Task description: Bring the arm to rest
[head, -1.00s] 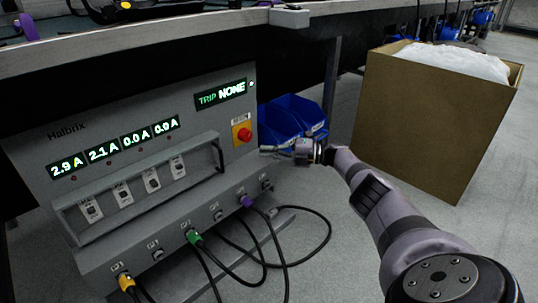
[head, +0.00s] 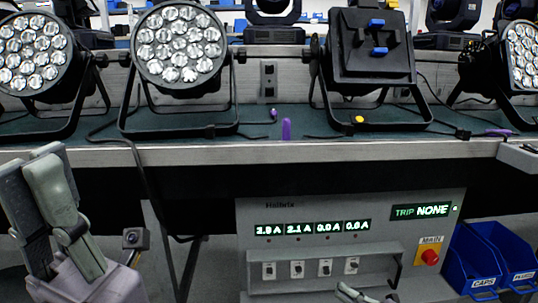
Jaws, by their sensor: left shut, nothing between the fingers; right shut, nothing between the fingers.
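My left gripper (head: 38,160) stands at the left edge in the head view, fingers pointing up, in front of the bench's front edge. Its fingers are together with nothing held. My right gripper (head: 362,295) shows only at the bottom edge, in front of the lower part of the grey power panel (head: 330,215). It is shut and empty; the rest of that arm is out of view. The panel's display reads TRIP NONE, and a red MAIN button (head: 430,256) sits at its right.
A par can (head: 180,45) faces me on the bench (head: 250,152), with another turned backward (head: 370,50) to its right and more at both sides. A purple marker-like piece (head: 286,129) stands near the edge. Blue bins (head: 475,262) are right of the panel.

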